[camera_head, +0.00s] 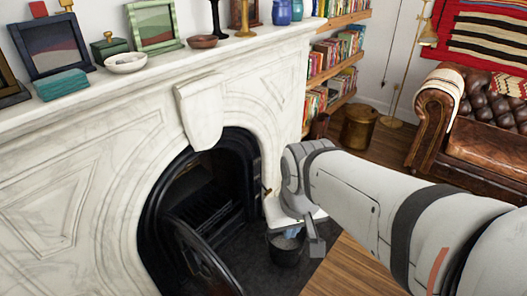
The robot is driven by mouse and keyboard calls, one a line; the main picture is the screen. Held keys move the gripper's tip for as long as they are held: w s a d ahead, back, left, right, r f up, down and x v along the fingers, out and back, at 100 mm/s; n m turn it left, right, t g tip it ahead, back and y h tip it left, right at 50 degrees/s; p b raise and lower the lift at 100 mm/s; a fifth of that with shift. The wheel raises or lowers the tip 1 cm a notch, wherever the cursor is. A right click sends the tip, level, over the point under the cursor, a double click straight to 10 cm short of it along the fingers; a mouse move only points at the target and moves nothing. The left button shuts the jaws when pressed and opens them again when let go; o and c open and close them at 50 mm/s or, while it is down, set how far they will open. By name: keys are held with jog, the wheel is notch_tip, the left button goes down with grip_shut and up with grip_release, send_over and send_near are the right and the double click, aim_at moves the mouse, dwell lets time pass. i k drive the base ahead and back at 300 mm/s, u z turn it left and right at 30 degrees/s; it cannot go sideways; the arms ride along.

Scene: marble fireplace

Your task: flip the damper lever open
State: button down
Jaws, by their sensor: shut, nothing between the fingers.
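The marble fireplace (95,180) has a black arched iron insert (160,205) with a dark opening. A small brass-coloured piece (267,190) sticks out at the right edge of the arch; it may be the damper lever, but it is too small to be sure. My arm reaches in from the right. My gripper (317,248) points down to the right of the arch, shut and empty. It is apart from the small brass piece, to its lower right in the picture. The wrist hides part of the marble's right side.
A black bucket (286,254) stands on the dark hearth just below my gripper. A round black iron panel (200,262) leans at the opening's front. Frames, bowls and vases line the mantel. A bookshelf (333,68), brass bin (358,127) and leather sofa (475,135) stand right.

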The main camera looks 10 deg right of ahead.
aim_at(268, 192)
jog(key=z, duration=0.35)
jog(key=k, duration=0.5)
jog(key=z, duration=1.05)
jog(key=i, duration=1.85)
jog(key=u, duration=2.25)
